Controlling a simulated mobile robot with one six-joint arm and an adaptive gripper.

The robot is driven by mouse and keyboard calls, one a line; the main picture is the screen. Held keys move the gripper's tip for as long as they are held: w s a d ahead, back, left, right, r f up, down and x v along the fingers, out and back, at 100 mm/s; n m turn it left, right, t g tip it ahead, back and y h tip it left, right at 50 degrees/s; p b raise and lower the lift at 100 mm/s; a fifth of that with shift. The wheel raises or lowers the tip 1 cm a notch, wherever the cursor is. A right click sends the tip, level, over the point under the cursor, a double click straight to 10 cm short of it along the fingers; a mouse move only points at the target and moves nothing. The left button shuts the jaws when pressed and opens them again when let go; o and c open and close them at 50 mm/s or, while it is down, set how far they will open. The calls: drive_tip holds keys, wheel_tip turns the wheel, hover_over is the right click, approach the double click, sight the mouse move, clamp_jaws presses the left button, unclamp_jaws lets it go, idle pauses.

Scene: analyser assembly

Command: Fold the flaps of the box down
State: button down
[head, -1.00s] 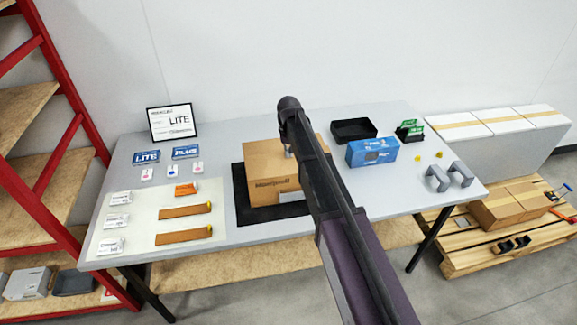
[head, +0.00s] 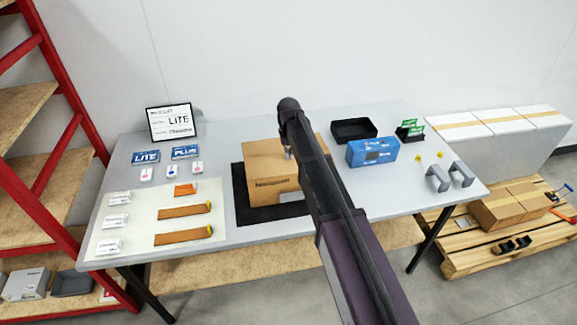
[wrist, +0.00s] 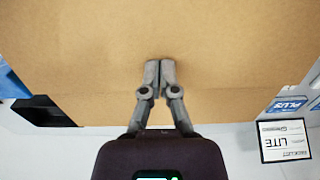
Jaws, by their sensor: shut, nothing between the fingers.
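The brown cardboard box (head: 268,180) stands on a black mat (head: 242,204) in the middle of the table. Its top looks closed and flat in the head view, with my arm covering its right part. In the wrist view the cardboard (wrist: 80,50) fills most of the picture, with a faint straight line across it near the fingertips. My gripper (wrist: 160,64) is shut and empty, its fingertips together over the cardboard. I cannot tell whether they touch it. In the head view only a bit of my gripper (head: 289,154) shows beside my arm.
A blue box (head: 372,152), a black tray (head: 354,130) and grey brackets (head: 449,176) are right of the box. A white sheet (head: 140,232) with small packets and brown strips is on the left. A sign (head: 170,122) stands at the back left.

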drive_tip(key=shift+f+b, duration=0.4)
idle(0.6)
idle(0.3)
wheel_tip(320, 180, up, 8)
drive_tip(key=p, duration=0.7)
drive_tip(key=shift+f+p, duration=0.2)
drive_tip(key=shift+p, duration=0.1)
drive_tip(key=s+d+f+m+b, duration=0.1)
drive_tip(key=s+d+m, duration=0.2)
drive_tip(key=s+d, duration=2)
drive_tip(key=s, duration=0.3)
drive_tip(key=shift+f+b, duration=0.35)
